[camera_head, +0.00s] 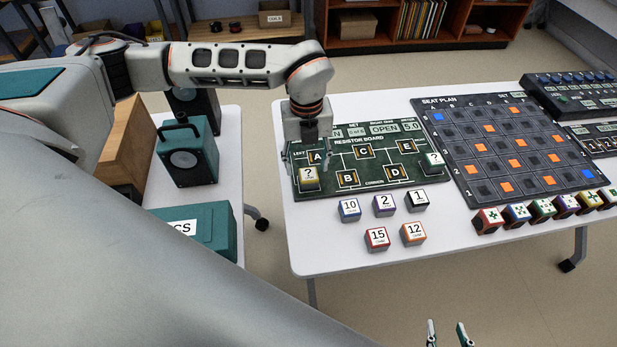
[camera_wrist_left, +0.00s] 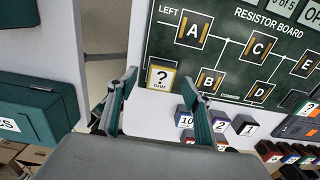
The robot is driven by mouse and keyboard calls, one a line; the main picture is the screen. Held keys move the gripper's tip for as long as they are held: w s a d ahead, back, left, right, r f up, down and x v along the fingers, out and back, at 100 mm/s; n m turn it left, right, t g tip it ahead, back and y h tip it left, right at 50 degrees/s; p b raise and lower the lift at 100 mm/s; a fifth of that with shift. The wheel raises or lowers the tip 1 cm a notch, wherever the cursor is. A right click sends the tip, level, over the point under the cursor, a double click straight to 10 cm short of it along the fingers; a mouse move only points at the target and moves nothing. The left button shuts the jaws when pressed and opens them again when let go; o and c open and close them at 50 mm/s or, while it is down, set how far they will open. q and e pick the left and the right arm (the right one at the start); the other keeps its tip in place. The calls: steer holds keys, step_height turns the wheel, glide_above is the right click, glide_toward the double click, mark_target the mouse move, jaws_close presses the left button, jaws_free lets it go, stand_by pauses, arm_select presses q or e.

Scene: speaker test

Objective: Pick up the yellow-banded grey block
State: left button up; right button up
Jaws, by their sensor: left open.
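The yellow-banded block (camera_head: 308,179) bears a white "?" label and sits at the left front corner of the resistor board (camera_head: 400,181). It also shows in the left wrist view (camera_wrist_left: 162,76), with "OHM" under the "?". My left gripper (camera_head: 308,157) is open above this block, pointing down. In the left wrist view my left gripper's fingers (camera_wrist_left: 160,86) are apart, with the block showing between and just beyond their tips; I cannot tell whether they touch it. My right gripper (camera_head: 448,328) shows at the bottom edge of the head view, fingers apart and empty, away from the table.
A second "?" block (camera_head: 432,162) with green sides sits at the board's right. Several numbered blocks, such as the blue 10 block (camera_head: 349,210), stand in front. The seat plan board (camera_head: 462,195) is to the right. A teal case (camera_head: 205,228) is on the left table.

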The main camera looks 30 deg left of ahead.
mark_target(308, 171)
arm_select(q)
step_height(308, 171, down, 4)
steer(key=shift+w+d+r, duration=0.1)
steer(key=shift+w+d, duration=0.05)
steer(key=c, duration=1.2)
steer(key=shift+r, duration=0.15)
